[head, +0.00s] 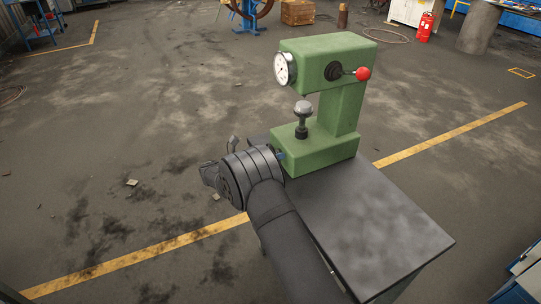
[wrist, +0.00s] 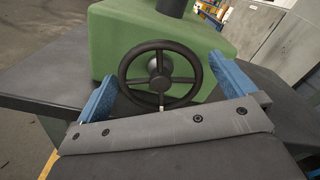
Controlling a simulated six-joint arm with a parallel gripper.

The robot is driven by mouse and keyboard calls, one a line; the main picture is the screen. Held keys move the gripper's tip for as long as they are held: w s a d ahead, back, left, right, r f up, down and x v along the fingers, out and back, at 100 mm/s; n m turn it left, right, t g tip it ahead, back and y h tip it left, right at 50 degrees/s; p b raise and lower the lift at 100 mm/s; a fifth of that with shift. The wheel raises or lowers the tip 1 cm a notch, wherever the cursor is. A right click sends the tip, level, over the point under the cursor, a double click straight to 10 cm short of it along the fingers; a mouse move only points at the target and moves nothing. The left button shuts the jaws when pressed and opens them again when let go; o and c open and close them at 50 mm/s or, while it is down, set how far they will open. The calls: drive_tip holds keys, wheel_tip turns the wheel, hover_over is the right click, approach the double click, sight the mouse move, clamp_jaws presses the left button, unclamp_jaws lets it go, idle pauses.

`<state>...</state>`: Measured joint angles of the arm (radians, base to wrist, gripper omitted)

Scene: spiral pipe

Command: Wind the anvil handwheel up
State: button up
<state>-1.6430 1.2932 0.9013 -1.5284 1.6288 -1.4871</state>
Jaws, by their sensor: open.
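The green hardness tester (head: 345,95) stands on a dark bench. Its anvil (head: 303,108), a grey-topped post on a black collar, rises upright from the lower base, with clear space between it and the head above. The black four-spoke handwheel (wrist: 158,82) is on the front of the green base in the wrist view; the arm hides it in the head view. My gripper (wrist: 162,68) is open, its blue fingers on either side of the wheel, seemingly clear of the rim. Whether either finger touches it cannot be told. A bit of blue finger shows in the head view.
The dark bench top (head: 375,220) is bare to the front right. A dial gauge (head: 285,69) and a red-knobbed lever (head: 362,74) sit on the tester's head. A red extinguisher (head: 425,27) stands far behind. The floor at left is open.

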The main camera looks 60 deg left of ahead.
drive_tip(key=shift+w, duration=0.2)
drive_tip(key=shift+c, duration=0.4)
drive_tip(key=c, duration=0.9)
drive_tip(key=shift+m, duration=0.3)
drive_tip(key=m, duration=0.3)
drive_tip(key=shift+m, duration=0.4)
drive_tip(key=m, duration=0.3)
drive_tip(key=shift+m, duration=0.3)
drive_tip(key=m, duration=0.3)
drive_tip(key=shift+d+m, duration=0.1)
drive_tip(key=shift+m, duration=2.3)
